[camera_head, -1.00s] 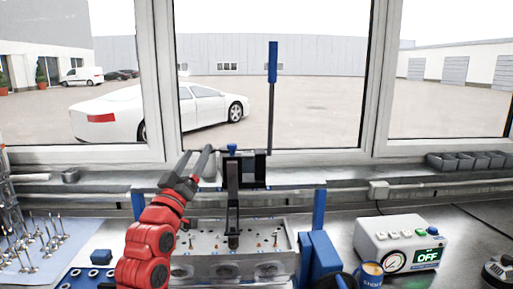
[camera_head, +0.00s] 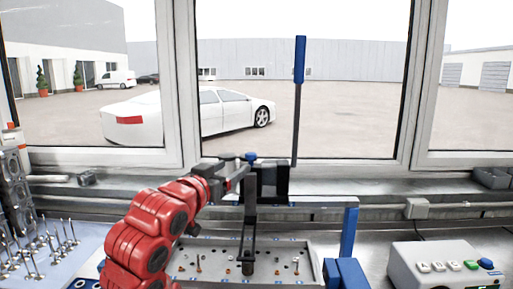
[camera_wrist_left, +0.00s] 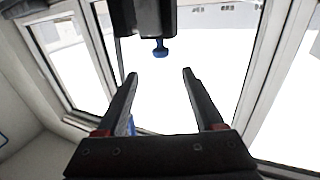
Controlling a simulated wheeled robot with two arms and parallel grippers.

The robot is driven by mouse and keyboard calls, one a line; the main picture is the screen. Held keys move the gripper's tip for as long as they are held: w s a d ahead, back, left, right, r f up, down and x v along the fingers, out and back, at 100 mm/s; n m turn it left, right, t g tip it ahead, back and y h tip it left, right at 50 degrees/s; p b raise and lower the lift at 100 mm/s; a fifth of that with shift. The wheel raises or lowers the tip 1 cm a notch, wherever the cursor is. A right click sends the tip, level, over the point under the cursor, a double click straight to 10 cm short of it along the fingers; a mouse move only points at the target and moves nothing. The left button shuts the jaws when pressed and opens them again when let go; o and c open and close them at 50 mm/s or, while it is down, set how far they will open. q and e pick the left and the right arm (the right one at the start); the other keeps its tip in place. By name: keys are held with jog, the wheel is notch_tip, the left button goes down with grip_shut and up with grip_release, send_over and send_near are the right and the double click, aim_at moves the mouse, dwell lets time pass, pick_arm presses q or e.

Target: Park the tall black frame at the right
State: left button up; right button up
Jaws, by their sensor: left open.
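The tall black frame (camera_head: 249,225) stands upright over the cylinder head (camera_head: 215,260). It has a black block (camera_head: 272,181) at its top, a small blue knob (camera_head: 251,156) and a long lever with a blue handle (camera_head: 299,60). My left gripper (camera_head: 234,178) is just left of the block, and the arm partly covers that area. In the left wrist view my left gripper (camera_wrist_left: 159,72) is open with nothing between its fingers. The blue knob (camera_wrist_left: 160,48) hangs below the black block (camera_wrist_left: 143,18), just beyond the fingertips. My right gripper is out of view.
A blue post (camera_head: 350,228) stands right of the cylinder head, with blue blocks (camera_head: 345,273) in front. A grey control box (camera_head: 445,265) is at the right. Upright valves (camera_head: 35,250) stand on a mat at the left. The window is behind the bench.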

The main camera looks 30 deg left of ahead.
aim_at(253, 153)
pick_arm(q)
jog(key=w+p, duration=0.4)
jog(key=w+a+p, duration=0.1)
jog(key=w+p, duration=0.3)
jog(key=w, duration=0.1)
jog(key=w+a+p, duration=0.1)
jog(key=w+p, duration=0.2)
jog(key=w, duration=0.2)
jog(key=shift+w+a+p, duration=0.15)
jog(key=shift+a+p, duration=0.05)
jog(key=shift+p, duration=0.2)
jog(key=shift+f, duration=0.1)
grip_shut()
dwell(0.8)
